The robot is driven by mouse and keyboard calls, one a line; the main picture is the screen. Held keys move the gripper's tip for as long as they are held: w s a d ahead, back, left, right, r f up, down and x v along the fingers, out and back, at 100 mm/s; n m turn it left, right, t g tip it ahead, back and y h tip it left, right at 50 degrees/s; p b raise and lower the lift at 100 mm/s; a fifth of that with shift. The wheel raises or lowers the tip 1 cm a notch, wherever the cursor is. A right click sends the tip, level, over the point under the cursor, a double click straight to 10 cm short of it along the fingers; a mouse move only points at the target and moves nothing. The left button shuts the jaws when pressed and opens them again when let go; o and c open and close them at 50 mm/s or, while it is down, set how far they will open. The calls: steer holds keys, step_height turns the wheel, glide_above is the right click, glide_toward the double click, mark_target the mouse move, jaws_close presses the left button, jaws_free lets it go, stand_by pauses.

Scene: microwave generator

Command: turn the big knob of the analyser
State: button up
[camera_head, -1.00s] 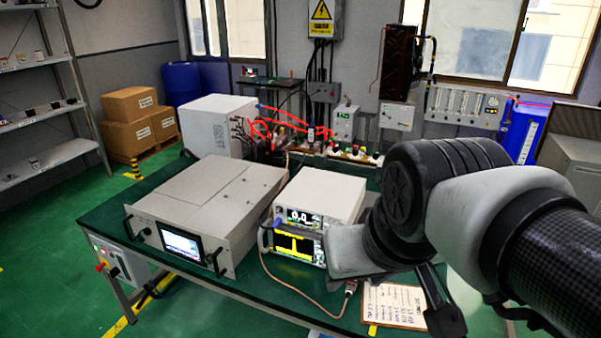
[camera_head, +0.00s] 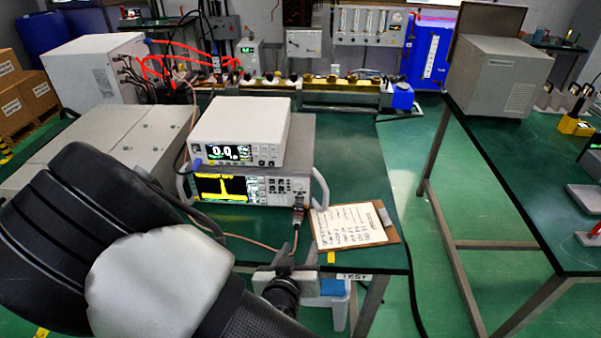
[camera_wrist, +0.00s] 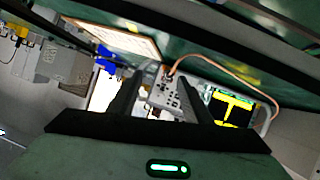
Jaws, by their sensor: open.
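The analyser (camera_head: 222,188) is the lower of two stacked instruments at the bench's right part, with a yellow trace on its screen. Its button panel is right of the screen; I cannot pick out the big knob clearly. In the wrist view the analyser (camera_wrist: 231,107) appears tilted, with its panel (camera_wrist: 165,92) seen between and beyond the fingers. My gripper (camera_wrist: 160,77) is open and empty, apart from the analyser as far as I can tell. In the head view my arm crosses the lower left, and the fingertips are not clear there.
A white meter (camera_head: 240,130) sits on the analyser. A cable plugs into the analyser's front at lower right. A clipboard (camera_head: 350,226) lies right of it near the bench edge. A large grey unit (camera_head: 95,140) stands left. A floor gap separates the right table (camera_head: 500,190).

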step_height(320, 180, up, 2)
steer(key=a+n+t+y+b, duration=0.1)
steer(key=n+t, duration=0.2)
steer(key=t, duration=0.2)
glide_toward(298, 188)
steer(key=shift+n+y, duration=0.3)
steer(key=shift+n, duration=0.1)
steer(key=w, duration=0.7)
steer(key=shift+w+d, duration=0.4)
steer(key=c, duration=1.1)
steer(key=shift+b, duration=0.45)
steer(key=shift+o, duration=0.2)
steer(key=m+b, duration=0.2)
steer(key=m, duration=0.2)
steer(key=shift+f+m+b, duration=0.1)
steer(key=shift+m+b, duration=0.2)
steer(key=shift+b, duration=0.1)
steer(key=shift+m+b, duration=1.3)
steer(key=shift+m, duration=0.2)
